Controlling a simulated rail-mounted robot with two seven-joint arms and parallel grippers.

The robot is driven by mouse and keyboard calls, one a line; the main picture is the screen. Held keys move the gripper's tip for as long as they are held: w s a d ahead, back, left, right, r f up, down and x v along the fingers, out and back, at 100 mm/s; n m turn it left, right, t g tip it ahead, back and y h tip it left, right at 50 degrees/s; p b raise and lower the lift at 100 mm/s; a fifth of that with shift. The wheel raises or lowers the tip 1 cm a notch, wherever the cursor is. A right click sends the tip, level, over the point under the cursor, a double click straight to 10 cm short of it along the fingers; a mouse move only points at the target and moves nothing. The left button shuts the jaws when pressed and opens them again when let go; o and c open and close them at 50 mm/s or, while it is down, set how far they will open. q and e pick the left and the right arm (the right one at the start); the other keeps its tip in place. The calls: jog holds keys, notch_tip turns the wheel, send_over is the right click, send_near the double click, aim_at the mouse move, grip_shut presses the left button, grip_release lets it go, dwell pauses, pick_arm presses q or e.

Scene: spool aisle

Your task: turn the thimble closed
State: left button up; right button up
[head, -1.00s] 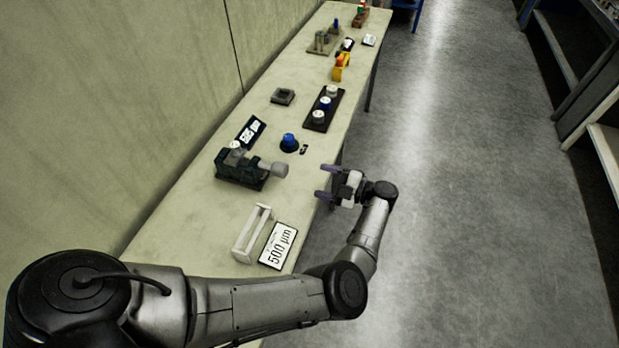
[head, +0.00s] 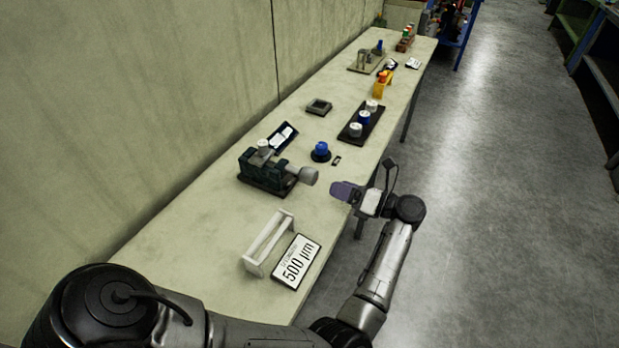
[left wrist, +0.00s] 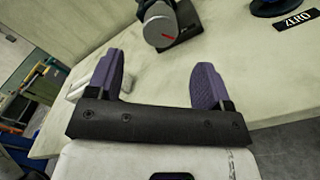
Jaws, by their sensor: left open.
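The thimble (head: 308,175) is a grey cylinder at the right end of a dark green micrometer-like device (head: 266,172) on the bench. In the left wrist view the thimble (left wrist: 160,30) shows its round end with a red mark, beyond the fingertips. My left gripper (head: 345,191) is at the bench's front edge, to the right of the thimble and apart from it. In the left wrist view its purple fingers (left wrist: 157,78) are spread with nothing between them. My right gripper is not in view.
A white stand (head: 267,243) and a "500 µm" sign (head: 297,261) are on the near bench. A blue knob (head: 320,151) and a black tray of cylinders (head: 361,122) stand beyond the device. The bench surface (head: 190,235) at left is clear. A wall runs behind.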

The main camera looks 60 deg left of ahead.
aim_at(315, 179)
pick_arm(q)
jog(key=x, duration=0.9)
jog(key=shift+s+a+b, duration=0.15)
jog(key=shift+a+b, duration=0.1)
jog(key=shift+b, duration=0.05)
jog(key=shift+c, duration=0.3)
jog(key=c, duration=0.9)
jog(key=shift+r+m+p, duration=0.25)
jog(key=shift+m+p, duration=0.45)
jog(key=shift+p, duration=0.05)
jog(key=shift+f, duration=0.2)
jog(key=o, duration=1)
jog(key=shift+c, duration=0.2)
